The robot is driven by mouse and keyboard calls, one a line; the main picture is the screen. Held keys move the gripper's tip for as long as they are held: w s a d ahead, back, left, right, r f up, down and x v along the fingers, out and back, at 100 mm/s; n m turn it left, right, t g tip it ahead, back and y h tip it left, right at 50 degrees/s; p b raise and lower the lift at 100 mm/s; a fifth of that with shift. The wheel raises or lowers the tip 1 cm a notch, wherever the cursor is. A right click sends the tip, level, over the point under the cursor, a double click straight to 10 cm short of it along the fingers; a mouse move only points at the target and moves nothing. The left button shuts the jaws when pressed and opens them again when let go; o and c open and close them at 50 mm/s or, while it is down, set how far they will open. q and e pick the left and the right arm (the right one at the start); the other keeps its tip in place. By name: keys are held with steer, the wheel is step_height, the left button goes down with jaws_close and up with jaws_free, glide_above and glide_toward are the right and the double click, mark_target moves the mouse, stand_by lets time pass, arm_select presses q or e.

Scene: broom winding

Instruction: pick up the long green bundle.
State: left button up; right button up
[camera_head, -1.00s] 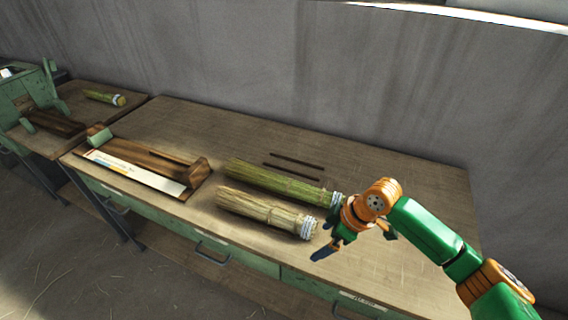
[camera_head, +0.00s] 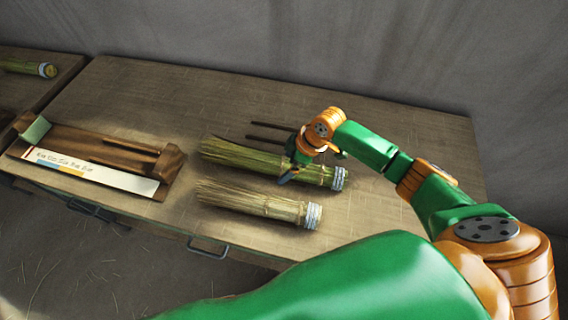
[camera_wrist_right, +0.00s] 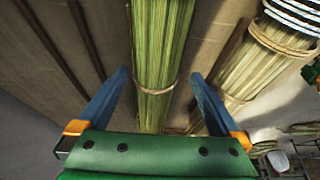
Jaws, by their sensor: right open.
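The long green bundle (camera_head: 238,156) lies on the workbench, its white-banded end to the right. My right gripper (camera_head: 289,174) is over its right part in the head view. In the right wrist view the green bundle (camera_wrist_right: 162,45) runs between the two blue fingers of my open right gripper (camera_wrist_right: 158,76), with a gap on each side. A tie goes around the bundle near the fingers. Whether the fingers reach down past its sides is hard to tell. My left gripper is out of view.
A paler straw bundle (camera_head: 250,201) lies parallel in front; it also shows in the right wrist view (camera_wrist_right: 262,62). Two dark slots (camera_head: 268,140) lie behind the green bundle. A wooden holder with a printed strip (camera_head: 95,171) stands left. Another bundle (camera_head: 22,67) lies far left.

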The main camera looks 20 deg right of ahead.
steer(key=shift+w+a+f, duration=0.1)
steer(key=shift+w+f, duration=0.4)
steer(key=shift+w, duration=0.05)
steer(key=shift+c, duration=0.4)
steer(key=shift+s+r, duration=0.15)
steer(key=shift+s, duration=0.05)
steer(key=c, duration=1.4)
steer(key=shift+w, duration=0.1)
